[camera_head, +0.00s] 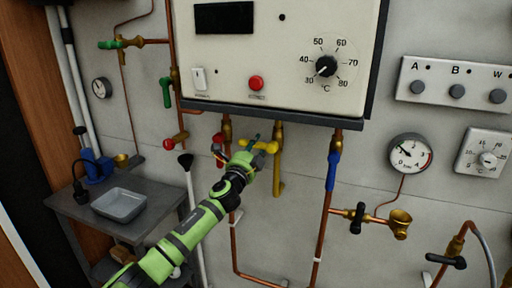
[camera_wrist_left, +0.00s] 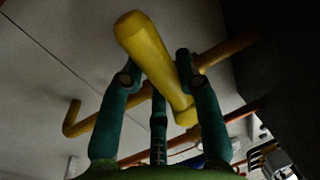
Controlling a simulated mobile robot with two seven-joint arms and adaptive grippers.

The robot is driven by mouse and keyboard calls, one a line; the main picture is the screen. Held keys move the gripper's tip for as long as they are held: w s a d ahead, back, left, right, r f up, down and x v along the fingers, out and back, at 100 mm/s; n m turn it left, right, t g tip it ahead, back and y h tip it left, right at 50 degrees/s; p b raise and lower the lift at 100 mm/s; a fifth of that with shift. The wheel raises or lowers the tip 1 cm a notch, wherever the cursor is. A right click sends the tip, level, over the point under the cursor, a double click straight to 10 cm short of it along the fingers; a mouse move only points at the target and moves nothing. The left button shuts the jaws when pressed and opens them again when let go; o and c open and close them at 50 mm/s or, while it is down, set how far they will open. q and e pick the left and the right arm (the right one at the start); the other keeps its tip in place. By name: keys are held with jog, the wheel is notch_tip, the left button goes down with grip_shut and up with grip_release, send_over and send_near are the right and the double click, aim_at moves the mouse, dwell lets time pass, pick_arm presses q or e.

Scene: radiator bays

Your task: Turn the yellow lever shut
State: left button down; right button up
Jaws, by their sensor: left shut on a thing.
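The yellow lever (camera_head: 271,147) sits on the yellow pipe (camera_head: 278,178) below the boiler's underside. It lies across the pipe, roughly level in the head view. In the left wrist view the yellow lever (camera_wrist_left: 147,45) is thick and lies between my green fingers, crosswise to the yellow pipe (camera_wrist_left: 105,113) behind it. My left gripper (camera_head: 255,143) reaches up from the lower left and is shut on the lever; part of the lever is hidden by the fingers. My right gripper is in neither view.
The boiler (camera_head: 275,50) hangs right above the lever. A red-handled valve (camera_head: 218,138) is close left of my gripper, and a blue lever (camera_head: 331,171) is on the copper pipe to the right. A grey tray (camera_head: 119,219) sits on a side table at left.

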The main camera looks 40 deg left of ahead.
pick_arm(q)
jog(key=shift+r, duration=0.2)
jog(key=c, duration=0.8)
grip_release()
jog(key=shift+c, duration=0.2)
jog(key=shift+f, duration=0.1)
jog(key=shift+s+d+f, duration=0.15)
jog(key=shift+s+f, duration=0.05)
jog(key=shift+s, duration=0.2)
jog(key=v, duration=1.1)
